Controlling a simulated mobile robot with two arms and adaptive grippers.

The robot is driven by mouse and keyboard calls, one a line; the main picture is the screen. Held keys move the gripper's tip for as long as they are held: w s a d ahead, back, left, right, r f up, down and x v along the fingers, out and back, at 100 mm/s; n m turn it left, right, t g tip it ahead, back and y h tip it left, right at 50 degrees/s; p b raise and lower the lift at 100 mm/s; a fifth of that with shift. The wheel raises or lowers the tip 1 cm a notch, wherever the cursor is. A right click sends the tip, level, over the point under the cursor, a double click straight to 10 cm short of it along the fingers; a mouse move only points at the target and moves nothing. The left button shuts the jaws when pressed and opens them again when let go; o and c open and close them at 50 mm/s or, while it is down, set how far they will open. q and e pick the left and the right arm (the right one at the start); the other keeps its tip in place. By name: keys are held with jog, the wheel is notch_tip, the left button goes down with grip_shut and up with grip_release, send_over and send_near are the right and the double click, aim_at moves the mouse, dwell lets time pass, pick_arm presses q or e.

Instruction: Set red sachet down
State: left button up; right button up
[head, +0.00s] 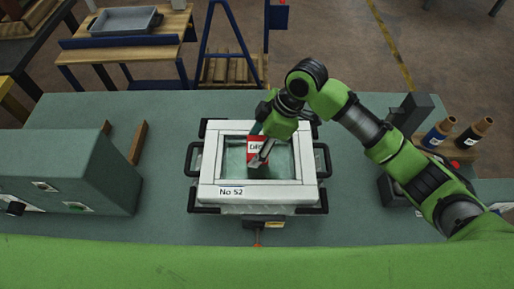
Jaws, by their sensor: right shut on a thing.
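The red sachet (256,146), red with a white band and lettering, is held over the middle of a white frame marked "No 52" (258,193). My right gripper (262,156) is shut on it; its arm comes in from the right. The sachet sits inside the frame's opening as seen from above; I cannot tell whether it touches the surface below. The frame has black handles on its sides and a pale green inner area. The gripper hides part of the sachet. My left gripper is not in view.
A grey-green box (70,165) with switches stands at the left of the green table (165,205). Two brown wooden strips (138,142) lie beside it. Dark bottles (437,135) stand at the right. A grey tray (125,21) sits on a wooden table behind.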

aim_at(257, 151)
notch_tip(257, 151, down, 2)
jog(key=shift+w+d+f+p, duration=0.1)
jog(key=shift+f+p, duration=0.15)
jog(key=shift+p, duration=0.3)
jog(key=shift+f, duration=0.45)
jog(key=shift+f, duration=0.15)
jog(key=o, duration=1.1)
jog(key=b+v, duration=0.1)
jog(key=v, duration=1.1)
